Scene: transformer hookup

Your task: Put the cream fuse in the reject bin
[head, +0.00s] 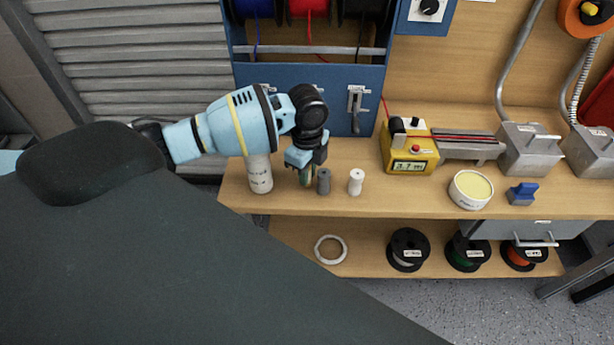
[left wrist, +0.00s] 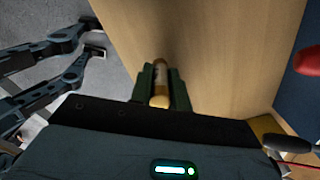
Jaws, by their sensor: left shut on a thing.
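My left gripper (head: 306,168) is low over the left part of the wooden bench. In the left wrist view its dark green fingers (left wrist: 161,88) are shut on a narrow cream cylinder with a brass-coloured end, which looks like the cream fuse (left wrist: 160,97). In the head view the fuse is mostly hidden by the fingers, and I cannot tell whether it touches the bench. A grey cylinder (head: 323,182) and a white one (head: 356,182) stand just right of the gripper. My right gripper is not in view. I cannot make out a reject bin.
A labelled white bottle (head: 260,176) stands left of the gripper. A yellow meter (head: 408,152), a round cream tub (head: 471,188) and a blue block (head: 522,194) are farther right. Wire spools (head: 408,250) and a white ring (head: 330,249) lie on the lower shelf.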

